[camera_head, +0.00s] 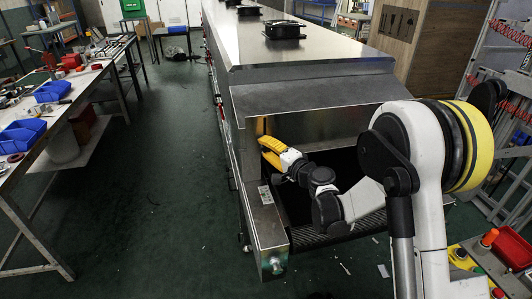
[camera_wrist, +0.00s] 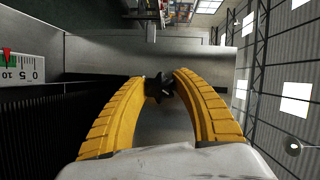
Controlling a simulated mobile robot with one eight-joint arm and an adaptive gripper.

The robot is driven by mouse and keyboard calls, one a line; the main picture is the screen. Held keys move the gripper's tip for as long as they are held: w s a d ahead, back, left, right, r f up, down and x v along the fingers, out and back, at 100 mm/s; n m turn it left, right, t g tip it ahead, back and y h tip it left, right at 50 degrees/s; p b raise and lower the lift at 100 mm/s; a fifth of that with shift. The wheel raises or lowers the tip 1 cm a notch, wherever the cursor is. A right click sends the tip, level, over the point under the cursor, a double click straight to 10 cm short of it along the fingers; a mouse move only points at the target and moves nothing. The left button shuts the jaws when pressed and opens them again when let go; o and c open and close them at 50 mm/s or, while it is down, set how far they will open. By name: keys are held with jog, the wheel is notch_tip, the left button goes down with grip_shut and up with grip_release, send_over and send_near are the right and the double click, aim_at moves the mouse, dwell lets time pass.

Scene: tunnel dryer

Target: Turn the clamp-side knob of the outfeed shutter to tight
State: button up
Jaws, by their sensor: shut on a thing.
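My gripper (camera_head: 268,150) has yellow fingers and sits at the left side of the dryer's outfeed opening, under the metal hood. In the wrist view my gripper (camera_wrist: 164,84) has its fingertips closed around a small black knob (camera_wrist: 154,90), one finger on each side. The knob stands in front of a grey metal surface; its far side and base are partly hidden by the fingers. In the head view the knob is hidden. A white scale (camera_wrist: 22,68) with numbers, a green band and a red pointer shows at the left of the wrist view.
The long metal dryer (camera_head: 290,55) runs away from me, with its sloping hood (camera_head: 310,98) above the opening. A workbench (camera_head: 75,85) with blue bins stands at the left. The green floor (camera_head: 170,180) between them is clear. A red bin (camera_head: 512,248) sits at the lower right.

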aim_at(266, 120)
jog(key=m+t, duration=0.1)
jog(key=m, duration=0.1)
jog(key=m+y+b, duration=0.1)
jog(key=m, duration=0.2)
jog(key=shift+f+t, duration=0.1)
jog(key=shift+t, duration=0.3)
jog(key=m+t, duration=0.1)
jog(key=m, duration=0.2)
jog(key=m+t, duration=0.1)
jog(key=m, duration=0.3)
jog(key=shift+t, duration=0.4)
jog(key=shift+m, duration=0.4)
jog(key=o, duration=1.2)
notch_tip(266, 120, up, 10)
jog(key=shift+r, duration=0.2)
jog(key=shift+s, duration=0.1)
